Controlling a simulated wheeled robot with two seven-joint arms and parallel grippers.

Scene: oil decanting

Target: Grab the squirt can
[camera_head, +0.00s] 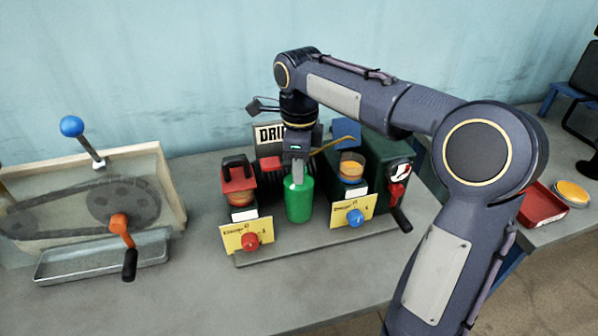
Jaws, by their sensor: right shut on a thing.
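The squirt can is a green can (299,202) with a thin yellow spout (334,145) reaching up to the right. It stands upright between two dispenser units on the bench. My right gripper (297,176) reaches down from above and is shut on the can's top. The gripper hides part of the top. I cannot tell whether the can's bottom touches the platform. My left gripper is not in view.
A red-knob unit (239,185) stands left of the can, a blue-knob unit (351,170) right of it. A dark green box with a crank (385,170) is further right. A belt mechanism (105,200) and metal tray (100,262) are at left. The front bench (200,300) is clear.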

